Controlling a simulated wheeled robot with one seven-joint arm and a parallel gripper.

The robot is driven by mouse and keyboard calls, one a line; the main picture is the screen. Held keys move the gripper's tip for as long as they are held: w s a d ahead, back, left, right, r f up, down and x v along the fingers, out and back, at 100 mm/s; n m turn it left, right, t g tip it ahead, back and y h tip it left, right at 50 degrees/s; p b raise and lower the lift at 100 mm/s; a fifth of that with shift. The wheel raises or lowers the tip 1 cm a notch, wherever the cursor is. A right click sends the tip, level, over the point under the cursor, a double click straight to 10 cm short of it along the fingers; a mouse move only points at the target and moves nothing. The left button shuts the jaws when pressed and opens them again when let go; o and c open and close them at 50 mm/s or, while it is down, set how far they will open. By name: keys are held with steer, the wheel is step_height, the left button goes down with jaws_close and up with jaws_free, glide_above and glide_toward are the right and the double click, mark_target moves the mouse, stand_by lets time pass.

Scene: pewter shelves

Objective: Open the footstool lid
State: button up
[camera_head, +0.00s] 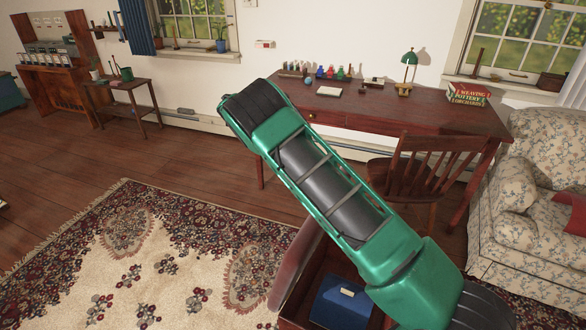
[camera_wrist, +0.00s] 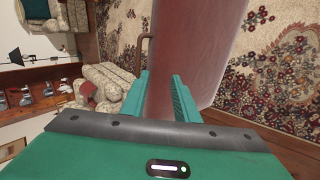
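The footstool is at the bottom of the head view, partly hidden behind my green arm. Its reddish-brown lid (camera_head: 297,262) stands raised at a steep tilt on the left side, and its dark inside (camera_head: 365,316) shows. In the wrist view the lid (camera_wrist: 200,45) is a broad reddish panel just beyond the fingers and in the gap between them. A thin brown handle-like bar (camera_wrist: 143,50) sits at its left edge. My gripper (camera_wrist: 160,76) has its two green fingers apart; I cannot tell whether they touch the lid. The fingers do not show in the head view.
A blue box-like thing (camera_head: 341,303) lies inside the footstool. A patterned rug (camera_head: 150,262) covers the floor to the left. A wooden chair (camera_head: 410,180) and a desk (camera_head: 365,112) stand behind my arm, and a floral armchair (camera_head: 520,205) stands at right.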

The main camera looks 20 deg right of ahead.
steer(key=shift+r, duration=0.1)
steer(key=s+a+r, duration=0.5)
steer(key=a+r, duration=0.5)
steer(key=shift+s+r, duration=0.35)
steer(key=shift+c, duration=0.7)
